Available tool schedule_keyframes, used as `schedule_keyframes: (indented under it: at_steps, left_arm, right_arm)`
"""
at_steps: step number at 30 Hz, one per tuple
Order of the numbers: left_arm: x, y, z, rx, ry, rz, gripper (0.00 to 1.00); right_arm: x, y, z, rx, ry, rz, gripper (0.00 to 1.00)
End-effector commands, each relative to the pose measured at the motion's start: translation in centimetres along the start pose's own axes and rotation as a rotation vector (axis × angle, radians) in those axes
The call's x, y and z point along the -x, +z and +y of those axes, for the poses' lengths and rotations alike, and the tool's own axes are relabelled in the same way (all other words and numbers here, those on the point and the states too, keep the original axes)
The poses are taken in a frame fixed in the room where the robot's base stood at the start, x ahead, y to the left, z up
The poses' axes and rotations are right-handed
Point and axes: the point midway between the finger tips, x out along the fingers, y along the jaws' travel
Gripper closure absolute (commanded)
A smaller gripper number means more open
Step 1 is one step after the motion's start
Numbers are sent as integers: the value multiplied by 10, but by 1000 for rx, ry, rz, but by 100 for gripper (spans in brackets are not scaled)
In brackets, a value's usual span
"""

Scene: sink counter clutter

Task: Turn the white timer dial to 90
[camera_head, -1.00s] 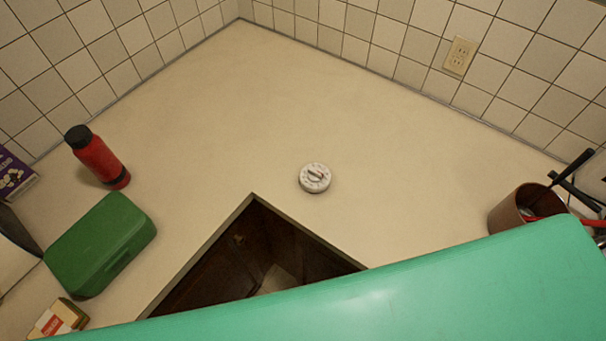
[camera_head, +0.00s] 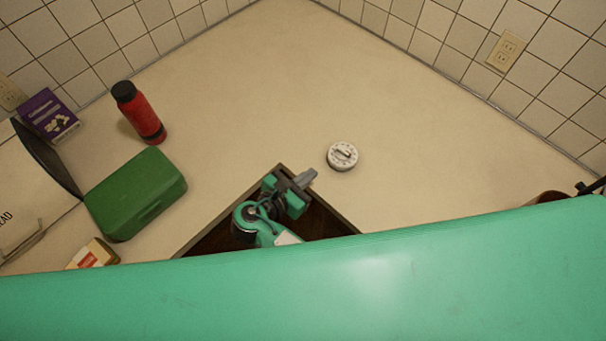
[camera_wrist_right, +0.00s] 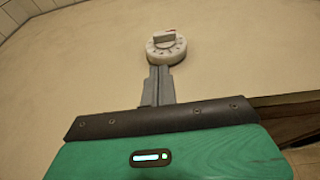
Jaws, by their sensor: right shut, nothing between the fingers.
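The white timer (camera_head: 342,156) is a small round piece with a raised dial bar and dark marks around its face. It lies on the counter beyond the dark opening. In the right wrist view the timer (camera_wrist_right: 166,47) sits just beyond my fingertips, with a small red mark near the top of its dial. My right gripper (camera_head: 307,176) reaches up over the opening, and its fingertips are just left of and nearer than the timer. In the wrist view the gripper (camera_wrist_right: 159,73) is shut and empty. The dial's numbers are too small to read. My left gripper is out of view.
A red bottle (camera_head: 141,115), a green case (camera_head: 136,192), a purple box (camera_head: 48,115) and a small carton (camera_head: 93,254) stand to the left. A brown container (camera_head: 551,197) is at the right edge. The counter behind the timer is clear.

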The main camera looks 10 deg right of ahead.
Motion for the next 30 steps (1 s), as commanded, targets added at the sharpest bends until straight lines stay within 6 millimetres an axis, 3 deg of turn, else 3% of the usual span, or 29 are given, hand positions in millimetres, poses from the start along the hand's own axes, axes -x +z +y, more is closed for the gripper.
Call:
schedule_keyframes:
  at_steps: [6, 12, 18, 30]
  left_arm:
    - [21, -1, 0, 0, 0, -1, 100]
    - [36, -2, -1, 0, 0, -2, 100]
    - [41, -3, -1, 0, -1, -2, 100]
    - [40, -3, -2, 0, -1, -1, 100]
  right_arm:
    - [-48, 4, 0, 2, -1, -3, 100]
    - [-79, 11, 0, 0, -1, -1, 100]
    - [-93, 12, 0, 0, 0, 2, 100]
    - [-96, 11, 1, -2, -1, 2, 100]
